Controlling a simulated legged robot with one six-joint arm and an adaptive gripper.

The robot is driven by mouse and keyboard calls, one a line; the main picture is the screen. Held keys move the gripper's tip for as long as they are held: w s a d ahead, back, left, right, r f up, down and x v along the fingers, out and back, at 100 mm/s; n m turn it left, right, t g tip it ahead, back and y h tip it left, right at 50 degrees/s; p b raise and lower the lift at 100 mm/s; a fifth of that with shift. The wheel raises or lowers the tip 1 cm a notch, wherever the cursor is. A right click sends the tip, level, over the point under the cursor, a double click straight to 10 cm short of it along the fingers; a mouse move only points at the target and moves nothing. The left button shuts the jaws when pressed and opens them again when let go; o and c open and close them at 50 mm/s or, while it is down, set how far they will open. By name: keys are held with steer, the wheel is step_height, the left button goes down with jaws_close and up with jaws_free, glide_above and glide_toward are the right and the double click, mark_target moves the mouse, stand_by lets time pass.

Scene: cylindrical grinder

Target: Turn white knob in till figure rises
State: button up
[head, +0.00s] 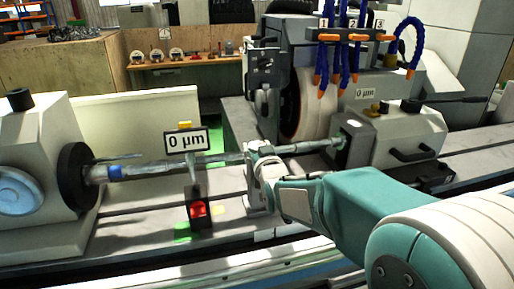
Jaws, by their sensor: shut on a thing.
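My gripper (264,173) is at the steady rest (256,201) in the middle of the machine bed, under the long workpiece bar (222,160). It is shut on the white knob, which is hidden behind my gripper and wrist. A sign reading "0 µm" (187,140) stands above the bar, left of my gripper.
The headstock chuck (76,177) holds the bar's left end, and the tailstock (405,137) is at its right. The grinding wheel (308,103) stands behind the bar, with blue hoses (344,60) above. A red-faced block (199,209) sits left of my gripper.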

steer(key=shift+a+m+t+h, duration=0.1)
steer(key=shift+m+t+h, duration=0.3)
steer(key=shift+m+h, duration=1.25)
steer(key=shift+r+h, duration=0.1)
steer(key=shift+h, duration=0.85)
steer(key=o, duration=1.2)
steer(key=s, duration=1.2)
steer(key=shift+a, duration=0.1)
